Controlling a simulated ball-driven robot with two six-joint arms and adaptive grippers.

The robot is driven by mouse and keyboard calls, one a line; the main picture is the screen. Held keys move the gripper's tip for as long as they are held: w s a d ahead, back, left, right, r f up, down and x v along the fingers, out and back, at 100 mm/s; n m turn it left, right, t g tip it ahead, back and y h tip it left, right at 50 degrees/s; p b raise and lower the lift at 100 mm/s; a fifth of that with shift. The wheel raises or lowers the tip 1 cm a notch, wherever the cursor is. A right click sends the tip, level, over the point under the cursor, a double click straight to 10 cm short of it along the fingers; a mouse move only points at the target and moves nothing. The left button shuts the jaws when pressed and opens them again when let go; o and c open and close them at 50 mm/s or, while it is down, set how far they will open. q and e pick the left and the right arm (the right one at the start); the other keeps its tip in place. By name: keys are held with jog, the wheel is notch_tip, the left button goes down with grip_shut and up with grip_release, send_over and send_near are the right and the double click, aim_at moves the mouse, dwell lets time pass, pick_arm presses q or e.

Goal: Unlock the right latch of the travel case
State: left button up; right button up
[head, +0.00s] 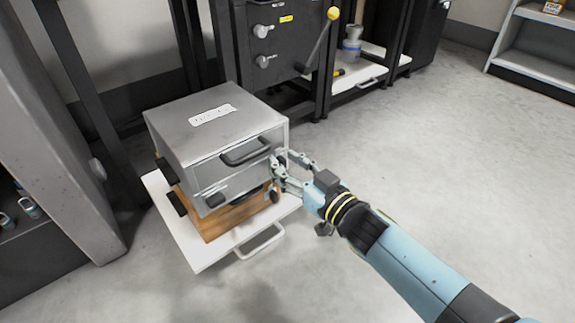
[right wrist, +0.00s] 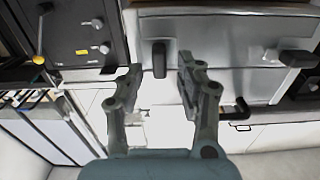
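The travel case (head: 215,128) is a silver-grey box with a label on top and a black carry handle (head: 246,152) on its front. A black left latch (head: 216,200) shows low on its front in the head view. My right gripper (head: 283,170) is at the front's right end and covers the right latch there. In the right wrist view, the black right latch (right wrist: 159,59) stands upright between the fingers of my right gripper (right wrist: 158,78). The fingers are apart, with a gap on both sides of the latch. My left gripper is not in view.
The case rests on a wooden box (head: 232,217) on a white pull-out shelf (head: 205,254) with a pale handle. A dark cabinet (head: 275,50) with a yellow-knobbed lever stands behind. A grey upright panel is at the left. The floor at the right is clear.

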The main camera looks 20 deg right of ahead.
grip_shut()
dwell(0.3)
